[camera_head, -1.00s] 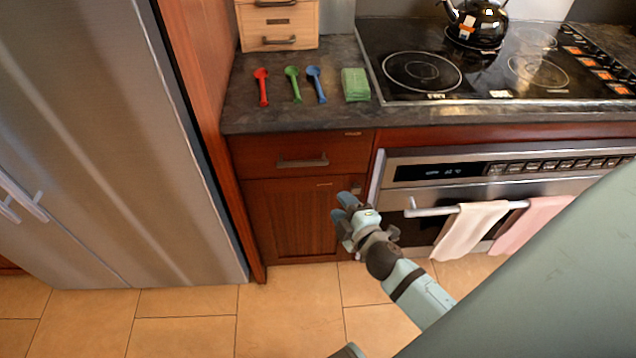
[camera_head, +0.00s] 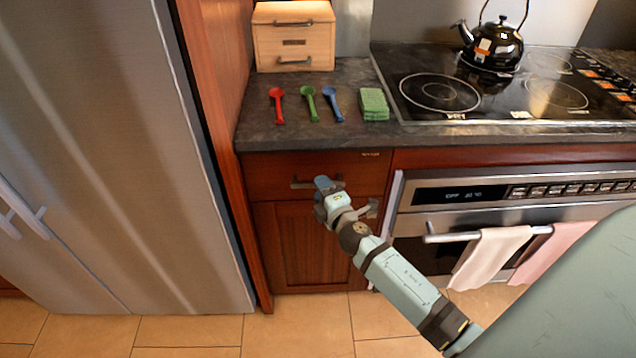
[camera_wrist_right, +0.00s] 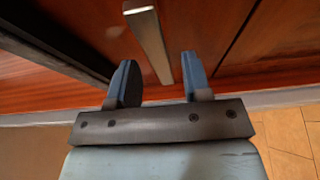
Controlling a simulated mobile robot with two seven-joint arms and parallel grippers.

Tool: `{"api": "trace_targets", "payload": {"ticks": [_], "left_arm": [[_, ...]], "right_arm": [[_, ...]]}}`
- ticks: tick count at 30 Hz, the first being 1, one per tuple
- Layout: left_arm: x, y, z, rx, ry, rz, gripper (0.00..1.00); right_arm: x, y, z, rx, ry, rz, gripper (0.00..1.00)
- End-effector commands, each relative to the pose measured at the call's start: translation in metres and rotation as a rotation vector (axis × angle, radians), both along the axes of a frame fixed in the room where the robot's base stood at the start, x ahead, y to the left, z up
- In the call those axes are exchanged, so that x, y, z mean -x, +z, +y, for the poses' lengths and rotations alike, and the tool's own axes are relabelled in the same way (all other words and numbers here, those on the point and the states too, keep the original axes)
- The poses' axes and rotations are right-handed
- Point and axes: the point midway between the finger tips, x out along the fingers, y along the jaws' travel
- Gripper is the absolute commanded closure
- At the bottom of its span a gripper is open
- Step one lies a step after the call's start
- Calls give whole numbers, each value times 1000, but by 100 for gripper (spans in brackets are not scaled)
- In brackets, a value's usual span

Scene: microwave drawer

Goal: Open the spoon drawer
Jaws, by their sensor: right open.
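The wooden drawer (camera_head: 270,172) is shut, under the dark countertop and above a cabinet door. Its metal bar handle (camera_head: 302,184) is partly hidden by my right gripper (camera_head: 323,184). In the right wrist view, the handle (camera_wrist_right: 149,42) runs between and beyond the two blue fingertips of the right gripper (camera_wrist_right: 158,75). The right gripper is open, with a finger on either side of the handle's line. I cannot tell whether it touches the handle. Red (camera_head: 277,105), green (camera_head: 310,104) and blue (camera_head: 334,104) spoons lie on the countertop. My left gripper is out of view.
A steel fridge (camera_head: 110,150) stands at the left. An oven (camera_head: 470,195) with towels (camera_head: 490,257) on its bar is right of the drawer. A kettle (camera_head: 492,45), a wooden box (camera_head: 294,38) and a green sponge (camera_head: 374,104) stand on top.

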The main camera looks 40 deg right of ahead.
Motion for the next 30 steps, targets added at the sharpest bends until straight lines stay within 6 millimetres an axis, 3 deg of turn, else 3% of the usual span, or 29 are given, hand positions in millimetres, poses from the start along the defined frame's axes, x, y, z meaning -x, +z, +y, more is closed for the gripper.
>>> {"api": "trace_targets", "payload": {"ticks": [6,16,22,30], "left_arm": [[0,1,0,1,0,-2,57],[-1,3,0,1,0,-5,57],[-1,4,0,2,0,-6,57],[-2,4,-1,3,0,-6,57]], "right_arm": [[-22,0,-3,0,1,0,55],[-25,-1,-4,-1,0,1,55],[-25,-1,-4,-1,0,1,99],[-25,-1,-4,-1,0,1,100]]}}
